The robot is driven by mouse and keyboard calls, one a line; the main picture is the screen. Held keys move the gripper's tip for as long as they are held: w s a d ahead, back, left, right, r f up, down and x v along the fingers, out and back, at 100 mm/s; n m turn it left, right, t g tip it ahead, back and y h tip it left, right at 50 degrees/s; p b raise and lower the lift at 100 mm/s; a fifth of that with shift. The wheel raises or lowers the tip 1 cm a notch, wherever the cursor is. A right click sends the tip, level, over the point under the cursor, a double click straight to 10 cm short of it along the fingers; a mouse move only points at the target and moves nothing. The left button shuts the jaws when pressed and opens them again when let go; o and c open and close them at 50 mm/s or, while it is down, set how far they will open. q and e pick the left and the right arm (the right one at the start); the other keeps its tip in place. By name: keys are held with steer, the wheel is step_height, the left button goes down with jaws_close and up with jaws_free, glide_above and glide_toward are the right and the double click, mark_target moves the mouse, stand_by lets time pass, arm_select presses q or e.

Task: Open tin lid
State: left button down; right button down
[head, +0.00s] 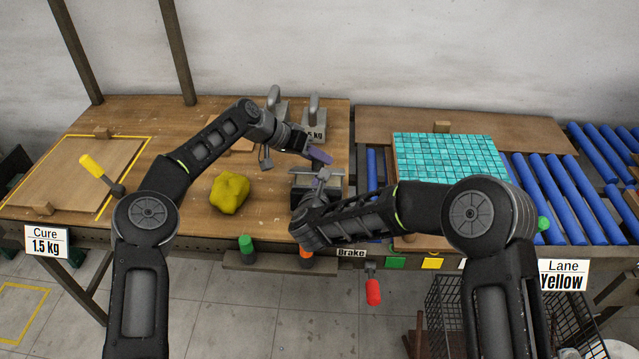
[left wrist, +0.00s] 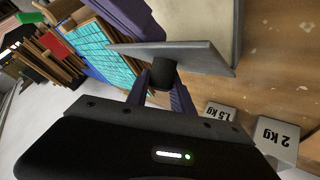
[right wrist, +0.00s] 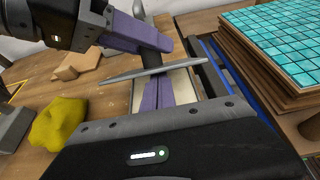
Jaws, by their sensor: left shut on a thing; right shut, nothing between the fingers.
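My left gripper (head: 319,156) is shut on the dark knob (left wrist: 165,74) of the grey lid. The lid (left wrist: 205,56) is a thin flat plate in the left wrist view and shows nearly edge-on in the right wrist view (right wrist: 150,72). It looks raised over the tin. The tin (head: 303,182) sits near the table's right side, partly hidden by my arms; its pale inside (right wrist: 181,86) shows in the right wrist view. My right gripper (right wrist: 156,92) is shut and empty, close by the tin and lid. Whether its fingers touch either is unclear.
A yellow lump (head: 229,192) lies left of the tin. Weights (head: 314,121) stand behind it. A stack of teal-tiled sheets (head: 450,158) lies right, by blue rollers (head: 560,190).

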arm_select(q)
steer(key=shift+s+f, duration=0.1)
steer(key=shift+f, duration=0.05)
arm_select(e)
steer(key=shift+w+d+r, duration=0.15)
steer(key=shift+w+r, duration=0.4)
steer(key=shift+r, duration=0.3)
arm_select(q)
steer(key=c, duration=1.1)
jaws_free()
steer(key=shift+s, duration=0.1)
arm_select(e)
steer(key=shift+f, duration=0.1)
arm_select(q)
steer(key=v, duration=1.2)
arm_select(e)
steer(key=shift+s+f, duration=0.2)
steer(key=shift+f, duration=0.05)
arm_select(q)
steer(key=shift+a, duration=0.25)
